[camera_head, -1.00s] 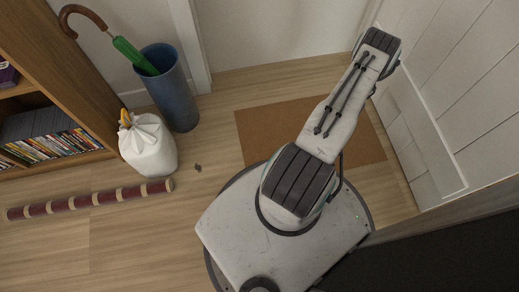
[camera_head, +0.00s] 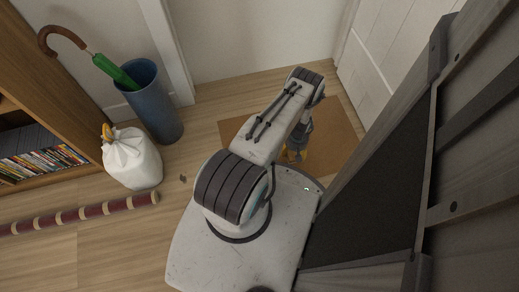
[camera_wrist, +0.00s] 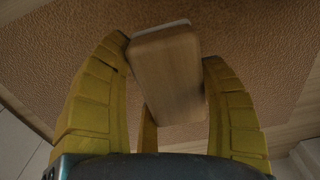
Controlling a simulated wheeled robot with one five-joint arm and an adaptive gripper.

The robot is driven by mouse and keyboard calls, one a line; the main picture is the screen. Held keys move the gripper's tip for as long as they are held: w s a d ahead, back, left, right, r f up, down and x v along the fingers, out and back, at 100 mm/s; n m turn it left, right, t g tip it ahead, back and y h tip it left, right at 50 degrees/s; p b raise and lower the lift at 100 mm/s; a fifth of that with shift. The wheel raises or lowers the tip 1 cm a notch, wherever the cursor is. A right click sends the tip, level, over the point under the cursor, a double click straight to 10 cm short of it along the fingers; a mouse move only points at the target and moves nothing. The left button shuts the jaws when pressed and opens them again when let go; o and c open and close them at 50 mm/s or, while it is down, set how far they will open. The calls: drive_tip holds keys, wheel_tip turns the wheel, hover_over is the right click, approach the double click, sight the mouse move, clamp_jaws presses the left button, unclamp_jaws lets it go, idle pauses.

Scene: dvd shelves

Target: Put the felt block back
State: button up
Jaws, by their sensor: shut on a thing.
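The felt block (camera_wrist: 167,72) is a pale wooden block with a thin white layer along its far edge, seen in the wrist view. It sits between the two curved yellow fingers of my gripper (camera_wrist: 166,85), which is shut on it. The brown mat shows behind it. In the head view my gripper (camera_head: 293,154) hangs below the bent arm over the mat; the block cannot be made out there.
The brown doormat (camera_head: 240,131) lies before a white door (camera_head: 385,50). At left are a blue umbrella stand (camera_head: 155,105) with a green umbrella, a white tied bag (camera_head: 133,162), a wooden DVD shelf (camera_head: 60,75) and a red banded roll (camera_head: 85,213) on the floor.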

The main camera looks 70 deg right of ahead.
drive_tip(key=w+f+b, duration=0.1)
drive_tip(key=w+f, duration=0.1)
drive_tip(key=w, duration=0.1)
drive_tip(key=w+f+b, duration=0.1)
drive_tip(key=w+f, duration=0.1)
drive_tip(key=w, duration=0.2)
drive_tip(key=w+f+b, duration=0.1)
drive_tip(key=w+f, duration=0.2)
drive_tip(key=w, duration=0.1)
drive_tip(key=shift+w+a+b, duration=0.15)
drive_tip(key=shift+a+b, duration=0.1)
drive_tip(key=shift+b, duration=0.1)
drive_tip(key=shift+f+b, duration=1.15)
drive_tip(key=shift+f, duration=0.75)
drive_tip(key=shift+f, duration=0.2)
drive_tip(key=o, duration=1.2)
drive_tip(key=shift+c, duration=0.2)
drive_tip(key=shift+r, duration=0.15)
